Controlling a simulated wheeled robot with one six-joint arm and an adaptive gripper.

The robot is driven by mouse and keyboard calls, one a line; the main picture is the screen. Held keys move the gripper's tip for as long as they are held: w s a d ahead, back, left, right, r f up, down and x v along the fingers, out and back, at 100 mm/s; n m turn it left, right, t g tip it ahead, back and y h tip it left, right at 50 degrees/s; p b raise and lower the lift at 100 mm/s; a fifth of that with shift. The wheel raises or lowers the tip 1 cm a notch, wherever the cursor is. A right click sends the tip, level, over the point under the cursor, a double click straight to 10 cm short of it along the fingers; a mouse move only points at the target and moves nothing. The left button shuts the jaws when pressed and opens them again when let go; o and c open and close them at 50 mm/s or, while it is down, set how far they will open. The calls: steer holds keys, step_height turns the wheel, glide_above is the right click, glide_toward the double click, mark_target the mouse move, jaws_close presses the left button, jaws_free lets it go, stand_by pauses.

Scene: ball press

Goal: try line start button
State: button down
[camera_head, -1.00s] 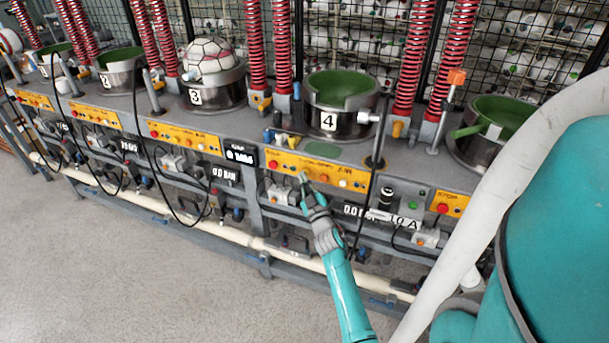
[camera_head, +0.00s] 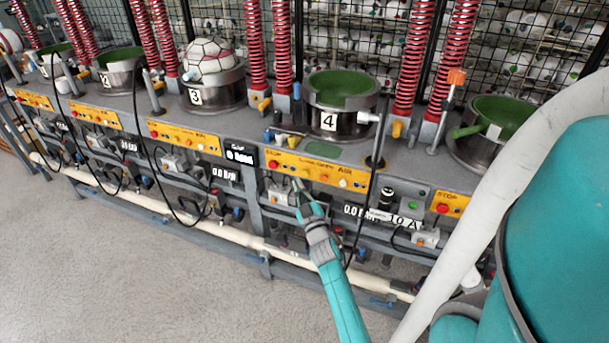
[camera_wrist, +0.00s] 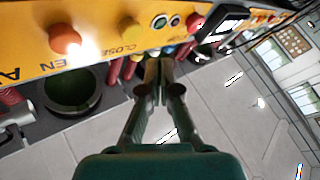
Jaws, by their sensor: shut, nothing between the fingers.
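The station 4 yellow control panel (camera_head: 318,171) runs along the front edge of the bench, below the green-lined cup. Its lettering includes STOP at the left and AIR at the right. A pale button (camera_head: 343,183) sits toward its right end. My gripper (camera_head: 296,184) is shut and empty, at the panel's lower edge left of centre. In the wrist view the panel shows an orange button (camera_wrist: 64,39), a yellow button (camera_wrist: 130,31) by CLOSE and a red button (camera_wrist: 195,22). My fingertips (camera_wrist: 158,82) are below the panel there; contact cannot be told. No start label is readable.
The number 4 cup (camera_head: 341,103) stands behind the panel; a ball (camera_head: 208,61) sits in cup 3. A black cable (camera_head: 367,200) hangs right of my gripper. A small black display (camera_head: 239,153) is left of the panel. The floor (camera_head: 130,270) in front is clear.

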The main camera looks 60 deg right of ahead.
steer(key=shift+s+a, duration=0.1)
steer(key=shift+a, duration=1.35)
steer(key=shift+a, duration=0.1)
steer(key=s+a+f+y, duration=0.2)
steer(key=s+a, duration=0.1)
steer(key=a, duration=0.6)
steer(key=s+a+f+n+t+y, duration=0.1)
steer(key=s+a+f+y, duration=0.25)
steer(key=a, duration=0.65)
steer(key=s+a+f+y, duration=0.2)
steer(key=s+a, duration=0.2)
steer(key=a, duration=0.5)
steer(key=s+a+r+n+g+y, duration=0.1)
steer(key=s+a+r+y, duration=0.2)
steer(key=s+a, duration=0.4)
steer(key=s+a+r+n+g+y, duration=0.1)
steer(key=s+a+r+y, duration=0.3)
steer(key=s+a, duration=0.3)
steer(key=v, duration=0.5)
steer(key=shift+s+a, duration=0.25)
